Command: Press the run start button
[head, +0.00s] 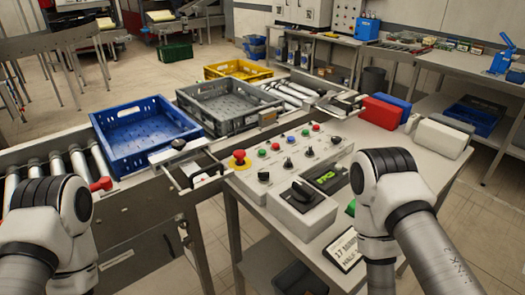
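The control panel (290,152) is a pale sloped box on a table right of the conveyor. It carries a row of small coloured buttons, among them a green button (262,153), a blue button (275,147) and a red button (316,127). Black selector knobs (287,163) sit in a row below them. A red mushroom button (239,157) on a yellow base is at the panel's left end. I cannot read which button is run start. My arms show at the lower left and lower right, but neither gripper is in view.
A blue crate (150,150) and a grey crate (187,97) stand on the roller conveyor, with a yellow crate (238,63) beyond. A white sign (343,250) is near my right arm.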

